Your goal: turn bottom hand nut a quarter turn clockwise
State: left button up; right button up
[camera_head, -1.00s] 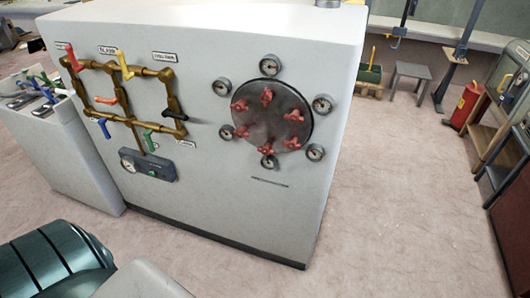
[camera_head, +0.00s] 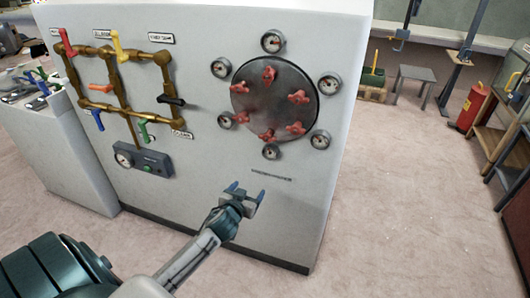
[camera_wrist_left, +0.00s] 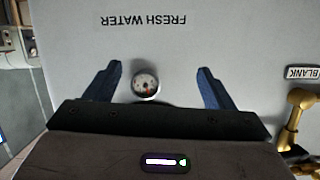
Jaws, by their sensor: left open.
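The bottom hand nut (camera_head: 267,134) is a small red winged knob at the lower edge of a dark round plate (camera_head: 272,104) on the white cabinet. Several like red nuts ring the plate. My left gripper (camera_head: 246,191) is open and empty below the plate, in front of the cabinet face, well apart from the bottom nut. In the left wrist view its two blue fingers (camera_wrist_left: 160,70) stand wide apart, with a round gauge (camera_wrist_left: 146,84) seen between them. No red nut shows in that view. My right gripper is not in view.
Several gauges, one at the lower right (camera_head: 320,139), surround the plate. Brass pipes (camera_head: 121,108) with coloured valve levers and a grey gauge box (camera_head: 143,160) are on the left. A FRESH WATER label (camera_wrist_left: 147,21) shows upside down in the wrist view. Floor (camera_head: 400,200) at the right is clear.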

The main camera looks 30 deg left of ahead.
aim_at(266, 138)
pick_arm(q)
notch_tip(266, 138, up, 14)
jog(key=d+t+b, duration=0.2)
jog(key=d+t, duration=0.1)
jog(key=shift+n, duration=0.4)
jog(key=p+x, duration=0.1)
jog(key=x, duration=0.4)
jog(key=p+x, duration=0.2)
jog(key=x, duration=0.3)
jog(key=shift+w+a+r, duration=0.2)
jog(key=shift+w+a, duration=0.1)
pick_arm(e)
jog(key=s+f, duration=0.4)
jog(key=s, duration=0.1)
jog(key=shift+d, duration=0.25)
pick_arm(q)
jog(key=c, duration=1)
